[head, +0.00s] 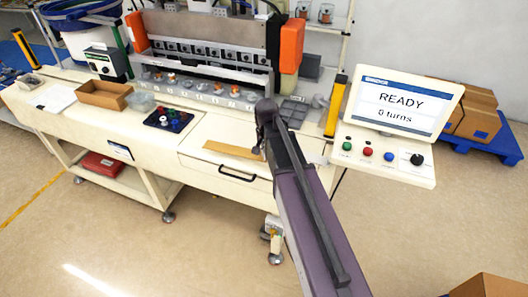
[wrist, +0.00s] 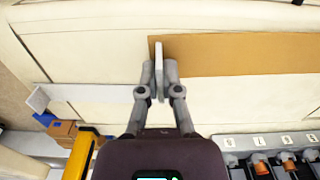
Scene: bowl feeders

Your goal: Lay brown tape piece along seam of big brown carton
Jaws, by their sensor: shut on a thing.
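The brown tape piece (head: 232,149) is a flat strip by the front edge of the cream bench, and in the wrist view (wrist: 240,55) it runs right from my gripper. My gripper (wrist: 160,72) is shut on a pale upright tab (wrist: 158,50) at the strip's left end. In the head view my gripper (head: 260,150) is partly hidden by my arm. Brown cartons (head: 470,105) stand on a blue pallet at the right. Another brown carton (head: 490,288) shows at the bottom right corner, mostly cut off. I cannot tell which is the big one; no seam is clear.
A screen reading READY (head: 402,100) and a button panel (head: 380,157) stand right of my arm. A yellow post (head: 335,106) rises beside them. A dark tray of coloured parts (head: 168,119) and an open brown box (head: 104,95) lie left. The floor in front is clear.

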